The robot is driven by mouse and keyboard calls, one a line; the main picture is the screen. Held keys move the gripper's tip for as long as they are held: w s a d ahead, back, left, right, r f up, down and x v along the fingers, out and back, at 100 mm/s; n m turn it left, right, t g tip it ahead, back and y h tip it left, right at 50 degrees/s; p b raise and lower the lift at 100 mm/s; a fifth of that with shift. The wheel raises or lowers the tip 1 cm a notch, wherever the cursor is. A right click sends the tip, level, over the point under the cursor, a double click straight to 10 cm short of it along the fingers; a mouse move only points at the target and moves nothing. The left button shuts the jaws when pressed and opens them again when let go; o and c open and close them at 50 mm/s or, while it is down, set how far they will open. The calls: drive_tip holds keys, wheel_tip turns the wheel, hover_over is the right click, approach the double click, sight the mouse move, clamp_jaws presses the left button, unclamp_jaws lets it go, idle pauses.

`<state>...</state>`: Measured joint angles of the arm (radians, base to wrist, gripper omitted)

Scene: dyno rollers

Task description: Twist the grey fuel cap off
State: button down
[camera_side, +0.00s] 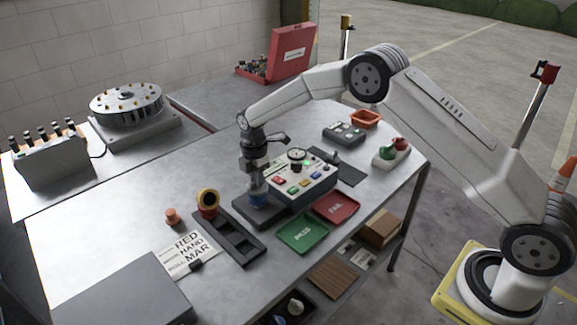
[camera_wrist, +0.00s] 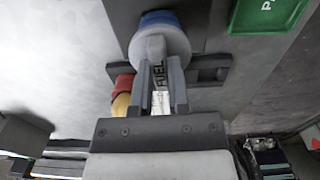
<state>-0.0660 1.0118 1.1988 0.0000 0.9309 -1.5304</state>
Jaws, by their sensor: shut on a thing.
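The grey fuel cap (camera_wrist: 160,42) is round with a raised grip bar and sits against a blue part (camera_wrist: 158,18) in the wrist view. My gripper (camera_wrist: 161,72) has its two fingers on either side of the bar and is shut on it. Lettering that seems to read FUEL shows between the fingers. The cap is mostly hidden there by the fingers.
A control box (camera_side: 305,180) with coloured buttons stands close to the right of my gripper. Green (camera_side: 302,234) and red (camera_side: 336,208) trays lie in front. A dark slotted rail (camera_side: 235,240) and a red-and-yellow part (camera_side: 208,201) are to the left.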

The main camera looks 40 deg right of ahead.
drive_tip(key=n, duration=1.2)
drive_tip(key=shift+f, duration=0.15)
drive_tip(key=shift+r, duration=3.1)
drive_tip(key=shift+s, duration=0.15)
idle(0.4)
